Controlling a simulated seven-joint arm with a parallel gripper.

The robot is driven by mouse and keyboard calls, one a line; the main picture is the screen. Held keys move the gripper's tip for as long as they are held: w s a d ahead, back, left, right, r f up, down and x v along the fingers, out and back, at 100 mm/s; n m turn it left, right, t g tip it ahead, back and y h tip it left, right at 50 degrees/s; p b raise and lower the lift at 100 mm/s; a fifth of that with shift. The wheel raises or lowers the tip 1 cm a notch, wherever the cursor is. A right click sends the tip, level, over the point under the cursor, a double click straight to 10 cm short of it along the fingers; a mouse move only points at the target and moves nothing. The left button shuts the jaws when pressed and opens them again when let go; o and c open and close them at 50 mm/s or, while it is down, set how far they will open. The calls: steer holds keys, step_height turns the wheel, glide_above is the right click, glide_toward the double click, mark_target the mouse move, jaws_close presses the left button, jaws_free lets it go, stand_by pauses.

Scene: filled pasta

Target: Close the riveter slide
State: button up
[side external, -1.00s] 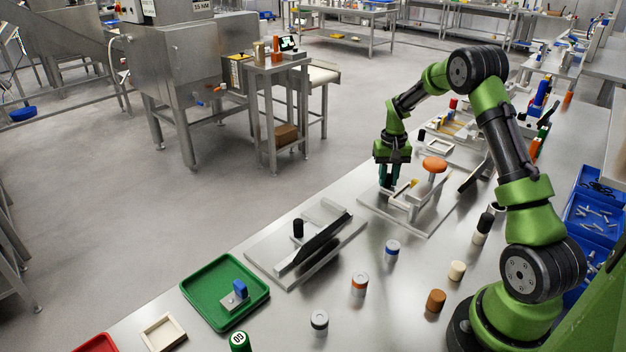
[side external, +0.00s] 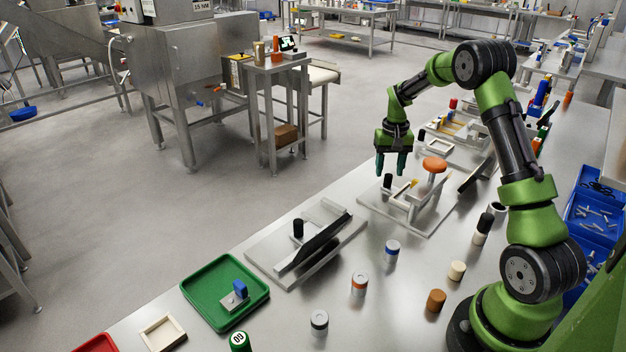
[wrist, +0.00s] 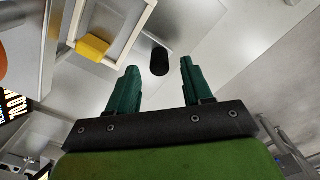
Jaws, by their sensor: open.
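The fixture below my gripper, which looks like the riveter (side external: 412,222), is a pale plate carrying a light frame, a round orange knob (side external: 434,164) and a yellow block (side external: 413,183). A black upright handle (side external: 388,182), which seems to be the slide's, stands at its left end. My gripper (side external: 391,170) is open and empty, just above this handle. In the wrist view, the black handle (wrist: 160,62) shows between and beyond the two teal fingers, apart from both. The yellow block (wrist: 92,47) shows at the upper left. How far the slide is in cannot be told.
A similar fixture (side external: 262,255) with a black post and a dark bar stands nearer the camera. A green tray (side external: 222,326) holds a blue-topped part.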

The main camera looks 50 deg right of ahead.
step_height(320, 180, up, 14)
steer(key=shift+f, duration=0.15)
